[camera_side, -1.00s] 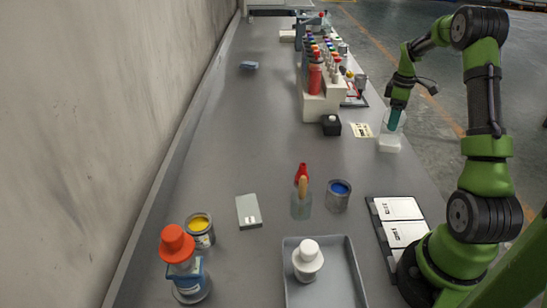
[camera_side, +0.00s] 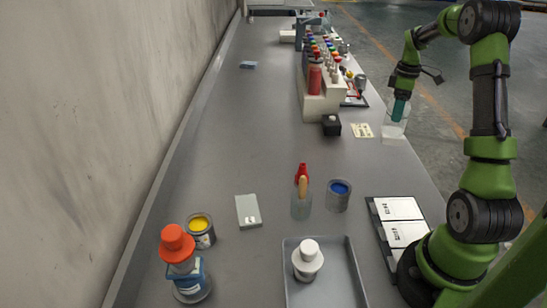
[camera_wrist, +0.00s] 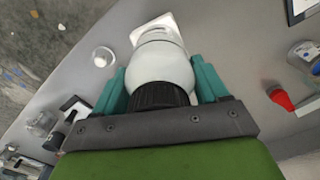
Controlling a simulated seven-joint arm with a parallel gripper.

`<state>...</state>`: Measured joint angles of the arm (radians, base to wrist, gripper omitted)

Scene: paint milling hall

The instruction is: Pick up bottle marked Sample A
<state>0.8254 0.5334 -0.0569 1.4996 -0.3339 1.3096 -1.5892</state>
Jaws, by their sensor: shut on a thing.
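My gripper (camera_side: 400,106) hangs at the right edge of the bench in the side view. It is shut on a whitish, translucent bottle (camera_side: 394,127) just above a white square pad (camera_side: 393,141). In the wrist view the bottle (camera_wrist: 160,62), with a ribbed black cap (camera_wrist: 158,95), stands between the teal fingers of my gripper (camera_wrist: 163,82). Part of the white pad (camera_wrist: 150,27) shows beyond the bottle's far end. No Sample A marking can be read on it.
A cream rack (camera_side: 322,105) of several coloured-cap bottles, a small black box (camera_side: 331,126) and a paper card (camera_side: 362,130) are left of my gripper. A grey tray (camera_side: 345,290), paint cans and a red-capped bottle (camera_side: 185,280) are nearer the camera.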

